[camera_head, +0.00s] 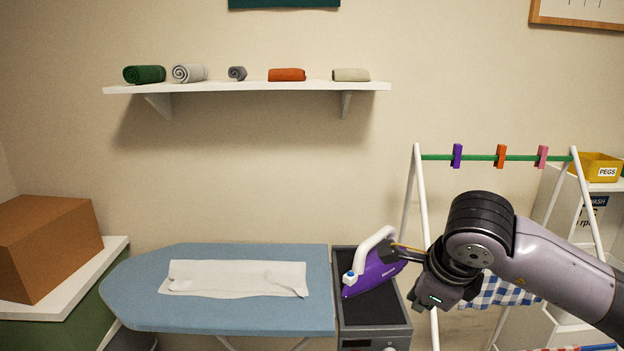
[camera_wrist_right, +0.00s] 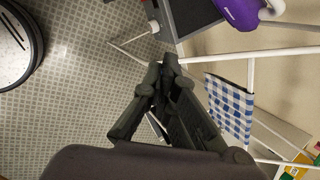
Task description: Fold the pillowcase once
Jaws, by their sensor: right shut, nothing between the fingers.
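The white pillowcase (camera_head: 235,278) lies as a long, narrow strip on the blue ironing board (camera_head: 215,315). Its near edge has raised wrinkles at the left and right ends. I cannot tell how many layers it has. My right gripper (camera_head: 398,250) is to the right of the board, by the purple iron and well apart from the pillowcase. In the right wrist view its fingers (camera_wrist_right: 168,66) are shut together with nothing between them. The pillowcase is not in the wrist view. My left gripper is not in view.
The purple iron (camera_head: 375,272) rests on a dark stand (camera_head: 375,325) at the board's right end. A white drying rack (camera_head: 421,205) holds a blue checked cloth (camera_head: 497,292). A brown box (camera_head: 45,245) sits at the left. A wall shelf (camera_head: 245,87) holds rolled cloths.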

